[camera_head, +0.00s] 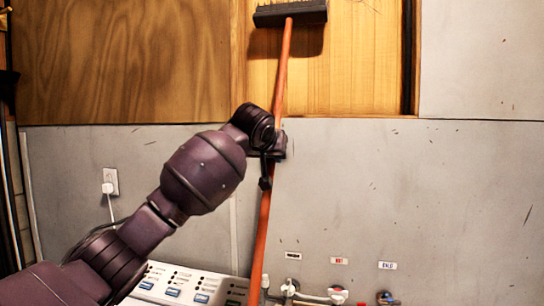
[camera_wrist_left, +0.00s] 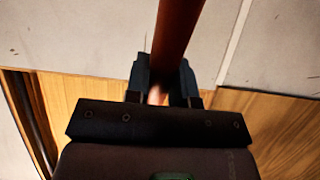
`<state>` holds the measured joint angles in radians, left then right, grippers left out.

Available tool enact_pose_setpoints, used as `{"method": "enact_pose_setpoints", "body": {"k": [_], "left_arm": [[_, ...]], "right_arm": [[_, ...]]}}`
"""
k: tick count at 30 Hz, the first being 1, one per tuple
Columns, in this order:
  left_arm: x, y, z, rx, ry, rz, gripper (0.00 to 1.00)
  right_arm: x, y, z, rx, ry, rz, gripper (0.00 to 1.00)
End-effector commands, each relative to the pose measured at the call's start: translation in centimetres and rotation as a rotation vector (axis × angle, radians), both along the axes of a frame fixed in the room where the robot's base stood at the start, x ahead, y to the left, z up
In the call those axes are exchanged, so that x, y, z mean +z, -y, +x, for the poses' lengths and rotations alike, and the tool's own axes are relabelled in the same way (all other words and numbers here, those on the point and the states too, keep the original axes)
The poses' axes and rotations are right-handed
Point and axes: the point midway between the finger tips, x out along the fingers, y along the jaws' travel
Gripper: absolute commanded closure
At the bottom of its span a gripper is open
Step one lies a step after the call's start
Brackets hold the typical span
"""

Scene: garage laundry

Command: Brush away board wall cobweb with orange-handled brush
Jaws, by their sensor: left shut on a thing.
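The orange-handled brush (camera_head: 266,215) stands nearly upright, leaning slightly right at its top. Its dark head (camera_head: 290,13), with pale bristles pointing up, is in front of the light wood board (camera_head: 355,70) at the top of the head view. My left gripper (camera_head: 274,150) is shut around the handle about midway along it. The left wrist view shows the handle (camera_wrist_left: 178,28) between the two fingers (camera_wrist_left: 164,85). A few thin dark strands, perhaps the cobweb (camera_head: 370,5), show at the top edge, right of the head. Whether bristles touch the board is unclear. My right gripper is out of view.
Below the boards is a grey wall (camera_head: 400,190) with an outlet and plug (camera_head: 109,186) at left. A white control panel (camera_head: 185,284) and valves (camera_head: 337,294) are at the bottom, near the handle's lower end. A dark vertical strip (camera_head: 408,60) borders the board at right.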

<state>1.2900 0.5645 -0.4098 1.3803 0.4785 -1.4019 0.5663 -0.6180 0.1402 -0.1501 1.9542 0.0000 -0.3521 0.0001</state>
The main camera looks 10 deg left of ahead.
Motion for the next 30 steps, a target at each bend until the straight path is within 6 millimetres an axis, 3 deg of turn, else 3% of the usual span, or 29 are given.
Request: {"method": "enact_pose_setpoints", "body": {"k": [5,18,30], "left_arm": [[-0.6,0.0,0.0,-0.001,0.003,-0.001,1.00],[-4.6,0.1,0.0,-0.001,0.002,-0.001,1.00],[-5.3,0.1,0.0,0.000,-0.006,0.000,1.00]], "right_arm": [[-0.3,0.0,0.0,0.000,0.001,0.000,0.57],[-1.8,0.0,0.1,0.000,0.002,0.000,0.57],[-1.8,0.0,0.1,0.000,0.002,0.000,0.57]]}}
